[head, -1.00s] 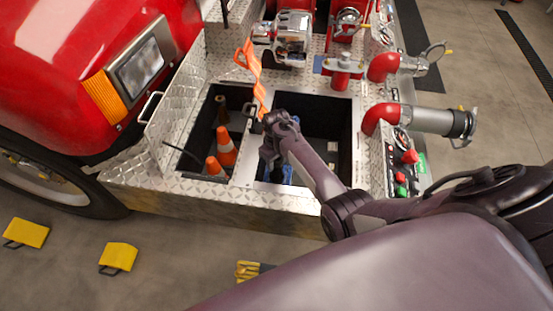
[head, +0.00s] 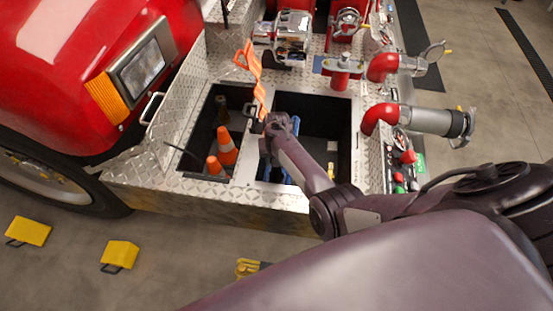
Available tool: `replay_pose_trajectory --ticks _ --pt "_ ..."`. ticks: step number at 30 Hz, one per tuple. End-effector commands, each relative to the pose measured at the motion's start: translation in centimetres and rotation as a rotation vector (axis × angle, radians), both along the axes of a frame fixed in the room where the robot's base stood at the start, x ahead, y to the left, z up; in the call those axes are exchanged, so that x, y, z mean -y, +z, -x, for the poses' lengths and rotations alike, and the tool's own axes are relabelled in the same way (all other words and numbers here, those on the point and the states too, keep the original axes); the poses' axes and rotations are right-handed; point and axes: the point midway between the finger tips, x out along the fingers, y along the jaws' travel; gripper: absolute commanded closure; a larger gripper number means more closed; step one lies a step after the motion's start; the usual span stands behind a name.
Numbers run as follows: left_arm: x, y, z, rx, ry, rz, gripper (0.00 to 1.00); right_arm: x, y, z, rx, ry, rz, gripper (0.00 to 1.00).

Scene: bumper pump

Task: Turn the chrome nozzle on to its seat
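A chrome nozzle-like fitting (head: 290,34) lies at the top middle of the diamond-plate bumper. A short red upright fitting with a flat metal collar (head: 342,68) stands to its right; I cannot tell whether it is the seat. My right arm comes in from the right, and its wrist hangs over the open middle bin. The fingers of my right gripper are hidden below the wrist, so I cannot see whether they are open or hold anything. My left gripper is not in view.
The bins (head: 325,115) hold blue items (head: 265,165) and orange cones (head: 226,148). An orange strap (head: 252,68) stands beside my wrist. Red elbow pipes, one with a large metal coupling (head: 432,119), are at the right. Yellow blocks (head: 120,254) lie on the floor.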

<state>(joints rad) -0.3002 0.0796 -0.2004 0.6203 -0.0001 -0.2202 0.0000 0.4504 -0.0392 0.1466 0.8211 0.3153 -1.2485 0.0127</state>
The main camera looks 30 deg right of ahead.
Motion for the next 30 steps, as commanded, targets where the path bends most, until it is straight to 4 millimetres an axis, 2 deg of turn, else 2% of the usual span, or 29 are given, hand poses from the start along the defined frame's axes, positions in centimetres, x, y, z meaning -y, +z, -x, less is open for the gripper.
replay_pose_trajectory --ticks 1,4,13,18,21,27,30 --pt "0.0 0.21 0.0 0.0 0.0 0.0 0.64 -0.07 0.34 -0.24 0.004 -0.084 -0.002 0.86" --pt "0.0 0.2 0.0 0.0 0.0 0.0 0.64 0.02 0.28 -0.22 0.003 -0.191 0.0 0.86" --pt "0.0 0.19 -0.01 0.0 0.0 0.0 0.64 0.05 0.29 -0.26 0.006 -0.232 0.0 0.86" --pt "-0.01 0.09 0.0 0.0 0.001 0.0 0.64 -0.04 0.27 -0.33 0.006 -0.529 -0.002 0.86" --pt "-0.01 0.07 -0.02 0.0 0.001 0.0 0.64 0.06 0.29 -0.32 0.008 -0.57 0.0 0.86" --pt "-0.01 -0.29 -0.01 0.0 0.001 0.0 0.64 0.07 0.29 -0.37 0.008 -0.845 0.0 0.86" --pt "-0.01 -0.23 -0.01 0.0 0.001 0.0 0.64 0.15 0.33 -0.31 0.008 -0.857 0.002 0.86"
